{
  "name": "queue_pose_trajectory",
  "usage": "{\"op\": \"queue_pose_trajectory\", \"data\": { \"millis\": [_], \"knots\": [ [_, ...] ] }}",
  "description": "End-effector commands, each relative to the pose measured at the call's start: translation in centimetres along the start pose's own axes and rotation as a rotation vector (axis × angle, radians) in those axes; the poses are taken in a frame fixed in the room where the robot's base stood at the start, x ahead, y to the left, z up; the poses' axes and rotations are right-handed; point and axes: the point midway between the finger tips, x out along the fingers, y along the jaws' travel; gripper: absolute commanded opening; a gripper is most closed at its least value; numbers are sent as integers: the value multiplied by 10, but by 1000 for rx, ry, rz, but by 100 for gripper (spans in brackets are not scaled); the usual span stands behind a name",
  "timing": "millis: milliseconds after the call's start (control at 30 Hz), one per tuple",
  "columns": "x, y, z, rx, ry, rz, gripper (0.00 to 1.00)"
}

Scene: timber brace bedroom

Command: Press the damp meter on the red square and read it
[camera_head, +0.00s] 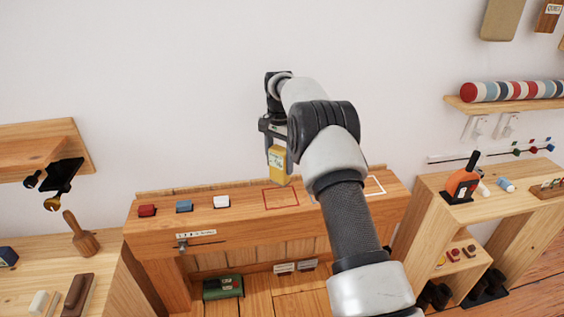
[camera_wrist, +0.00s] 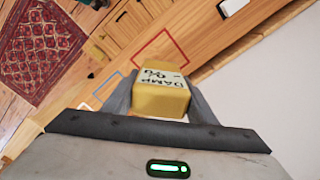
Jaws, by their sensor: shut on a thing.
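My gripper (camera_head: 275,143) is shut on a yellow damp meter (camera_head: 277,164), which hangs below the fingers. In the wrist view the meter (camera_wrist: 160,92) sits between both fingers, with dark writing on a pale label that seems to start with "DAMP"; the second line is unclear. The red square (camera_head: 281,198) is an outline on the timber bench top (camera_head: 243,205). It also shows in the wrist view (camera_wrist: 160,49), beyond the meter. The meter is above the bench near the red square's back edge and looks clear of the wood.
A white outline (camera_head: 377,184) lies right of my arm; a blue outline (camera_wrist: 107,85) shows in the wrist view. An orange tool (camera_head: 463,181) stands on the right shelf unit.

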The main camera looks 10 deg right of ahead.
Motion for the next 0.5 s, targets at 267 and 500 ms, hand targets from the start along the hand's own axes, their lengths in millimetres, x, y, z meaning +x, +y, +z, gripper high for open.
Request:
{"op": "queue_pose_trajectory", "data": {
  "millis": [267, 500],
  "knots": [
    [10, 0, 0, 2, 0, 0, 29],
    [33, 0, 0, 1, 0, 0, 29]
  ]
}}
